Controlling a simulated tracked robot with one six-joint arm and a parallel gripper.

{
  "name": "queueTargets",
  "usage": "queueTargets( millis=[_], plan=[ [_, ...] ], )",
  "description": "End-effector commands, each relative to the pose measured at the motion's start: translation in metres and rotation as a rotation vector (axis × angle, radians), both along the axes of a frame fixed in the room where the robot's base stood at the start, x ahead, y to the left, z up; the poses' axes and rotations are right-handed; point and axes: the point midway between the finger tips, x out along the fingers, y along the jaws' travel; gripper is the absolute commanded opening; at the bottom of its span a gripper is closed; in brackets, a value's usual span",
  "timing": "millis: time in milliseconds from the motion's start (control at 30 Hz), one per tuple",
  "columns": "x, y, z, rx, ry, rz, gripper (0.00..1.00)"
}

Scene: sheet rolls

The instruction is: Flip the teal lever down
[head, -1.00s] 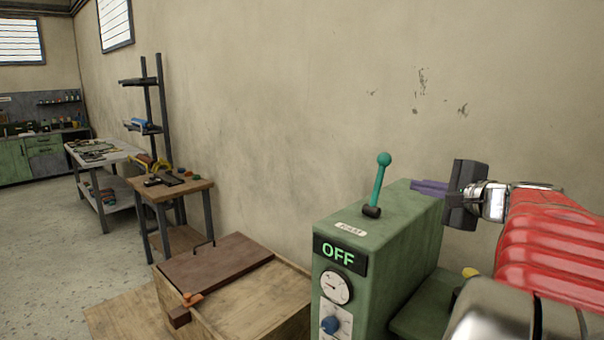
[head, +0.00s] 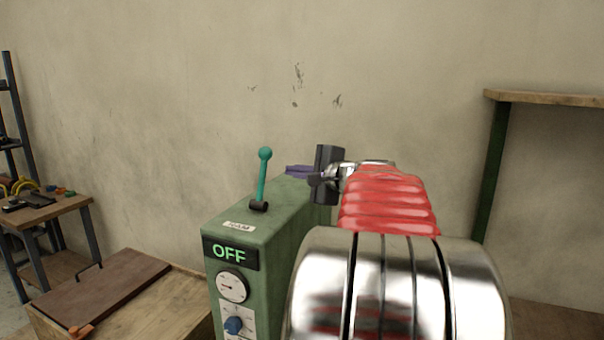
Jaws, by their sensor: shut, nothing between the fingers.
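The teal lever (head: 263,175) stands nearly upright on top of the green machine box (head: 275,220), with a round knob at its upper end and a dark pivot at its base. A sign on the box front reads OFF (head: 230,252). My gripper (head: 302,172) is to the right of the lever, apart from it. Its purple fingers are together, point left and hold nothing. They appear just above or behind the far part of the box top; the exact gap is unclear.
A gauge (head: 232,287) and a blue knob (head: 234,325) are on the box front. A wooden crate with a brown lid (head: 105,288) stands at the left, near a small tool table (head: 45,212). A wooden shelf (head: 560,99) is at the right. The wall behind is bare.

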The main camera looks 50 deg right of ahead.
Motion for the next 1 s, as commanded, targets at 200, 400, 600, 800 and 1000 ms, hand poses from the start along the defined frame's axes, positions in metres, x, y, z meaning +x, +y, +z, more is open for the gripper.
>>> queueTargets(
  millis=[200,400,600,800,1000],
  plan=[
    [0.027,-0.006,-0.005,0.000,0.000,0.001,0.00],
    [0.045,-0.010,-0.008,0.000,0.000,0.001,0.00],
    [0.042,0.008,-0.001,-0.001,-0.001,0.001,0.00],
    [0.040,0.023,0.004,0.000,-0.001,0.000,0.00],
    [0.040,0.028,0.006,0.000,0.000,0.000,0.00]
  ],
)
